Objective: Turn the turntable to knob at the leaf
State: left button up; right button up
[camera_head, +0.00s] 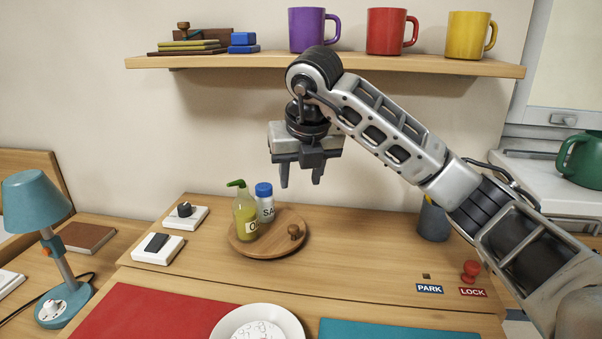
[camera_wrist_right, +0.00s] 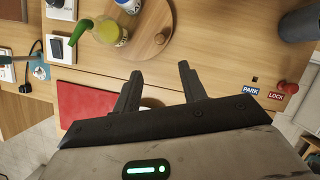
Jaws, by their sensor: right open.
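The turntable (camera_head: 277,246) is a round wooden disc on the wooden worktop, left of centre. A small wooden knob (camera_head: 294,232) stands near its right edge. A green-capped bottle (camera_head: 245,218) and a blue-capped white shaker (camera_head: 265,206) stand on its left and back part. The wrist view shows the turntable (camera_wrist_right: 139,46) and knob (camera_wrist_right: 159,39) beyond my fingers. My right gripper (camera_head: 301,182) is open and empty, pointing down, apparently above the turntable and apart from the knob; it also shows in the wrist view (camera_wrist_right: 160,70). I cannot make out a leaf mark. My left gripper is out of view.
Two switch plates (camera_head: 158,249) lie left of the turntable. PARK (camera_head: 430,289) and LOCK (camera_head: 473,292) labels and a red knob (camera_head: 470,269) are at right. A shelf (camera_head: 330,63) with mugs is above.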

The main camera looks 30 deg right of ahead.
aim_at(280, 236)
jog(key=k, duration=0.5)
jog(key=u, duration=2.1)
jog(key=k, duration=0.6)
jog(key=z, duration=1.3)
jog(key=i, duration=0.45)
